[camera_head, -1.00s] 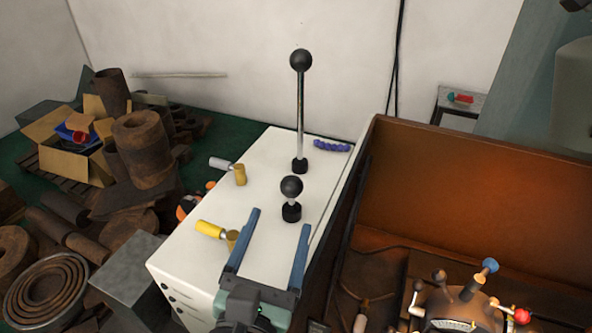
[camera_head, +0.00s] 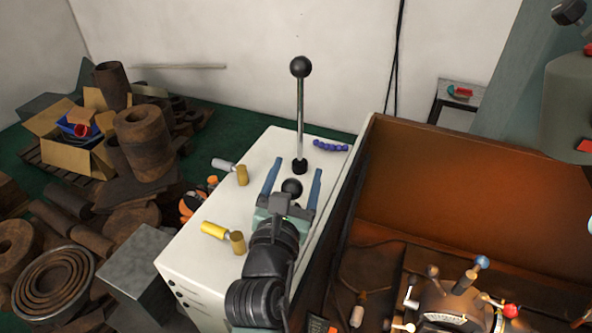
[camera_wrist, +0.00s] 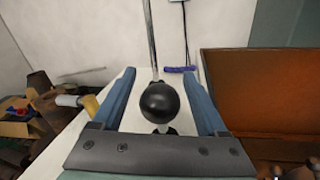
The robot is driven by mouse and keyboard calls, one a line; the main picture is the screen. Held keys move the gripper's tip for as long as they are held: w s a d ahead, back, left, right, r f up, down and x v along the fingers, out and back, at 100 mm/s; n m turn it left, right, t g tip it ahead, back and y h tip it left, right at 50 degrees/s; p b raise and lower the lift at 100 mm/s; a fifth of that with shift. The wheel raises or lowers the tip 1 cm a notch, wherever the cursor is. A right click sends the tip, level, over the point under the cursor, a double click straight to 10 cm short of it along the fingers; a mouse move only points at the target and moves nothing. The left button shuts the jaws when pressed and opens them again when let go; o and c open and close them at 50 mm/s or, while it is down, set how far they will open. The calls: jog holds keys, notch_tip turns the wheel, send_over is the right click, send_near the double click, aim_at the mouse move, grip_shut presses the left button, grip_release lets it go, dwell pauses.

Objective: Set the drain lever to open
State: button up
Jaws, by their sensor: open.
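No label shows which control is the drain lever. A short lever with a black ball knob (camera_head: 292,187) stands on the white cabinet (camera_head: 190,262). My gripper (camera_head: 294,170) is open, with its blue fingers on either side of this knob. In the wrist view the knob (camera_wrist: 160,103) shows between the fingers, with a gap on both sides. A tall, nearly upright lever with a black ball (camera_head: 300,67) stands just behind. To the left are a brass valve with a silver handle (camera_head: 222,165) and a brass valve with a yellow handle (camera_head: 214,230).
A purple beaded piece (camera_head: 331,147) lies at the cabinet's back right. A brown-walled machine bay (camera_head: 470,200) is at the right, with a multi-lever head (camera_head: 455,302) at its front. Rusty cylinders (camera_head: 145,140) and scrap crowd the left floor. The air above the cabinet's left is free.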

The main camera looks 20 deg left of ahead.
jog(key=shift+w, duration=0.1)
grip_shut()
dwell(0.4)
dwell(1.0)
